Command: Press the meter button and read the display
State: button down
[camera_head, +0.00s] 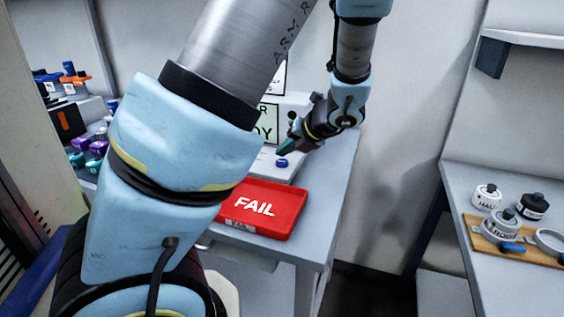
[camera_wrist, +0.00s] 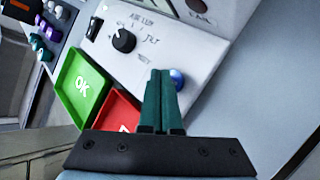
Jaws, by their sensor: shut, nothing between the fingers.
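The meter (camera_head: 298,105) is a pale box on the table at the back, partly hidden by my arm. Its greenish display (camera_head: 267,128) shows dark letters; only an "R" and "DY" show past my arm. The blue button (camera_head: 282,163) is on the meter's front panel. It also shows in the wrist view (camera_wrist: 178,78), partly covered by my fingers. My gripper (camera_head: 281,151) has its green fingers together and empty. Its tips are right by the button; I cannot tell whether they touch it. The wrist view shows the shut fingers (camera_wrist: 160,74) just left of the button.
A red FAIL tray (camera_head: 262,226) lies in front of the meter. A green OK tray (camera_wrist: 68,73) is beside it. The meter has a black knob (camera_wrist: 124,40). Several coloured parts stand at the left. Labelled jars (camera_head: 502,226) stand on a right-hand table.

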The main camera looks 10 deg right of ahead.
aim_at(284, 164)
jog(key=shift+f, duration=0.35)
jog(key=shift+f, duration=0.45)
dwell(0.6)
jog(key=shift+r, duration=0.1)
jog(key=shift+r+p, duration=0.8)
jog(key=shift+p, duration=0.1)
notch_tip(284, 164, up, 5)
jog(key=p, duration=0.5)
dwell(0.6)
